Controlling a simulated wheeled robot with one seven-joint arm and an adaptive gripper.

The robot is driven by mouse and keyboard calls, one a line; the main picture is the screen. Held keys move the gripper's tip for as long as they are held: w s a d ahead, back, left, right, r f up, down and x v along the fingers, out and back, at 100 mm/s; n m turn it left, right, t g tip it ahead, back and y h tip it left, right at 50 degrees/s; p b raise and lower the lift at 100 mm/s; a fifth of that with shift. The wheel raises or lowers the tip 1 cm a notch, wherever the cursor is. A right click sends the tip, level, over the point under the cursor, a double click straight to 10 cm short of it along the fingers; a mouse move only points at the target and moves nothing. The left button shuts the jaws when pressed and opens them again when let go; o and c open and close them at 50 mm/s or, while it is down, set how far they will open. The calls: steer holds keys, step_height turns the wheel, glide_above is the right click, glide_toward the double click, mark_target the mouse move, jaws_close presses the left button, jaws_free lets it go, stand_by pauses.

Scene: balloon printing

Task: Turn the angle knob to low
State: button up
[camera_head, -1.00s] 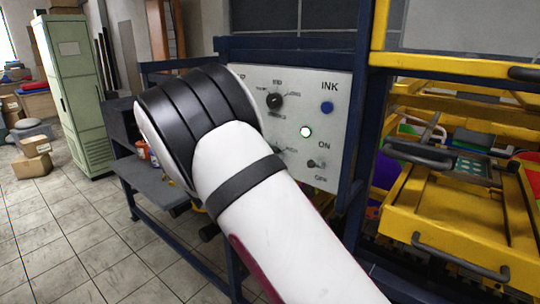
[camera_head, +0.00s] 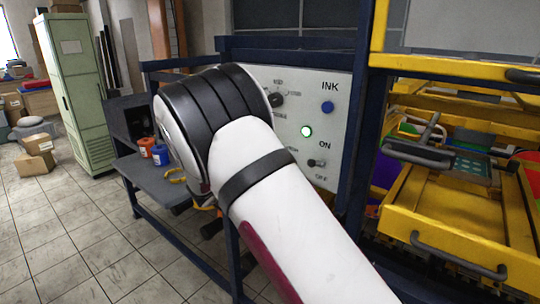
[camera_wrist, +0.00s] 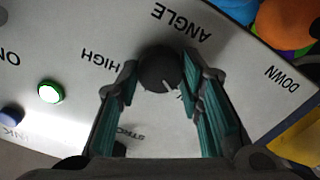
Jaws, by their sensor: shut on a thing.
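The angle knob (camera_wrist: 160,68) is a round dark knob on the white control panel (camera_wrist: 215,85), below the upside-down word ANGLE in the wrist view. HIGH is printed to its left; the print on its right is mostly hidden by a finger. A pale mark on the knob points down and slightly right in that view. My gripper (camera_wrist: 160,80) is shut on the knob, one teal-padded finger on each side. In the head view the panel (camera_head: 335,100) is partly covered by my arm, which hides the angle knob and my gripper.
A green lit button (camera_head: 306,131), a blue button (camera_head: 327,107), an ON/OFF switch (camera_head: 314,162) and another dark knob (camera_head: 276,99) sit on the panel. Yellow machine frames (camera_head: 450,200) stand right. Orange (camera_head: 146,146) and blue (camera_head: 160,154) containers stand on the lower shelf.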

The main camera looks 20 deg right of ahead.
steer(key=o, duration=1.2)
steer(key=shift+c, duration=0.2)
steer(key=shift+a, duration=0.1)
steer(key=v, duration=1.2)
